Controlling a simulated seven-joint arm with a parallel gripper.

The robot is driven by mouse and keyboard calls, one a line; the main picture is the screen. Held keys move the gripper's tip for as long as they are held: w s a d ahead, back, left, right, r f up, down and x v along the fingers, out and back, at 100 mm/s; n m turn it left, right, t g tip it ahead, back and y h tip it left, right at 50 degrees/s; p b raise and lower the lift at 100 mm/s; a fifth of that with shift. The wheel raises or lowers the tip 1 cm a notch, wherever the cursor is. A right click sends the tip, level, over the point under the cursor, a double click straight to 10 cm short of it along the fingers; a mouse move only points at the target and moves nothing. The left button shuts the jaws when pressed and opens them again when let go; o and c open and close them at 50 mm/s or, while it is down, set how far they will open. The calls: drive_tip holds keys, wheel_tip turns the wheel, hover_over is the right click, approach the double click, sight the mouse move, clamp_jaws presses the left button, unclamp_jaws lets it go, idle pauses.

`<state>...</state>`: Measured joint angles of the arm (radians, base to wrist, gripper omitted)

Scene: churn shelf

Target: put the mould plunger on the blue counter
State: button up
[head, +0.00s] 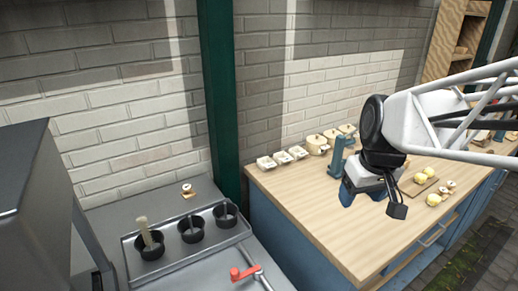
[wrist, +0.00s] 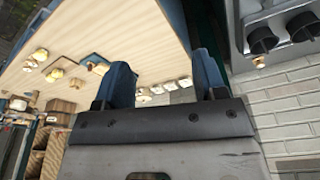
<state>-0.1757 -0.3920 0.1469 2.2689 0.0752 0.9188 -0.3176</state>
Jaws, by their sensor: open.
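The blue counter (head: 275,190) has a pale wooden top and blue sides, and it also fills the upper left of the wrist view (wrist: 125,25). I cannot tell for certain which item is the mould plunger. A small wood-and-pale piece (head: 188,191) lies on the grey worktop near the wall. Several small pale pieces (head: 434,199) lie on the blue counter. My gripper (head: 361,196) is above the blue counter, apart from these pieces. In the wrist view its two blue fingers (wrist: 162,70) stand wide apart with nothing between them.
A grey tray (head: 128,259) on the grey worktop (head: 105,208) holds three black cups, one with a pale brush-like tool. A red-handled tap (head: 240,273) is nearby. Pale blocks (head: 282,157) line the blue counter's back. A green post (head: 222,90) rises between the worktops.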

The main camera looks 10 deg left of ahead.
drive_tip(key=w+a+n, duration=0.4)
drive_tip(key=w+a, duration=0.6)
drive_tip(key=n+g+y, duration=0.2)
drive_tip(key=n+g, duration=0.1)
drive_tip(key=n, duration=0.8)
hover_over(187, 187)
drive_tip(key=d, duration=0.2)
wheel_tip(187, 187, down, 18)
drive_tip(key=shift+w, duration=0.3)
drive_tip(key=shift+x, duration=1.25)
drive_tip(key=shift+x, duration=2.6)
